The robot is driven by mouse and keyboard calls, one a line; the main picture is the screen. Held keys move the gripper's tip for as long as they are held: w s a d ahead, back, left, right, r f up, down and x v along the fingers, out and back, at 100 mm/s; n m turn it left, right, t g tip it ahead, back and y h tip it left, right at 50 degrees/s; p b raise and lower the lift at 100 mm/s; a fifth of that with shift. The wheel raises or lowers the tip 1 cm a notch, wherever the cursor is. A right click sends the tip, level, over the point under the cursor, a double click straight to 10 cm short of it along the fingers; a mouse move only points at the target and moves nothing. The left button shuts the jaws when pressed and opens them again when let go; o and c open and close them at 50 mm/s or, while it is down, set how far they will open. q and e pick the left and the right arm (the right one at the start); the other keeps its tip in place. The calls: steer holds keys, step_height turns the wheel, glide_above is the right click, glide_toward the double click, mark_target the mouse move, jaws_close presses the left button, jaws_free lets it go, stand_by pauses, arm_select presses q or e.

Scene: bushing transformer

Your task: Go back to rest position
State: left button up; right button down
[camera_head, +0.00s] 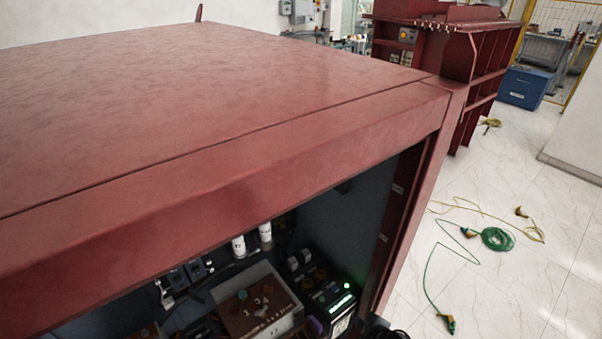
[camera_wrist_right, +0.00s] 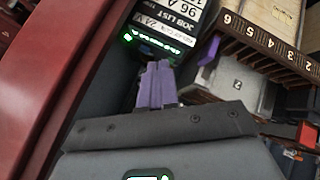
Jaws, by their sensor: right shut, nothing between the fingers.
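My right gripper (camera_head: 316,326) shows as a small bit of purple at the bottom edge of the head view, inside the open front of a red cabinet (camera_head: 190,90). In the right wrist view its purple fingers (camera_wrist_right: 156,85) are shut together with nothing between them. The fingertips point towards a black device with a green-lit display (camera_wrist_right: 160,40); I cannot tell whether they touch it. The same device (camera_head: 341,303) shows in the head view, right of the gripper. My left gripper is not in view.
A brown numbered terminal strip (camera_wrist_right: 268,45) is close to the right of the fingers. The cabinet's red edge (camera_wrist_right: 50,80) runs along the left. Green cable (camera_head: 497,239) and yellow cable lie on the white floor. Another red cabinet (camera_head: 425,60) stands behind.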

steer(key=s+a+f+g+p, duration=0.1)
steer(key=s+p, duration=0.1)
steer(key=s, duration=0.2)
steer(key=s+a+f+g+p, duration=0.1)
steer(key=s+a+f+p, duration=0.1)
steer(key=s, duration=0.3)
steer(key=s+a+r+m+p, duration=0.2)
steer(key=s+r+p, duration=0.35)
steer(key=s, duration=0.25)
arm_select(q)
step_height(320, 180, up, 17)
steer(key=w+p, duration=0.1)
steer(key=p, duration=0.5)
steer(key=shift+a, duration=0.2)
arm_select(e)
steer(key=s+d+r+m+g+h, duration=0.1)
steer(key=s+d+r+m, duration=0.1)
steer(key=r, duration=0.7)
steer(key=s+d+r+m+g+h, duration=0.1)
steer(key=s+d+r+m, duration=0.2)
steer(key=s+r, duration=0.4)
steer(key=s+d+r+m+g, duration=0.1)
steer(key=s+d+r+m, duration=0.2)
steer(key=r, duration=0.8)
steer(key=shift+s+d+m+h, duration=0.15)
steer(key=shift+s+m+h, duration=0.25)
steer(key=shift+s, duration=0.8)
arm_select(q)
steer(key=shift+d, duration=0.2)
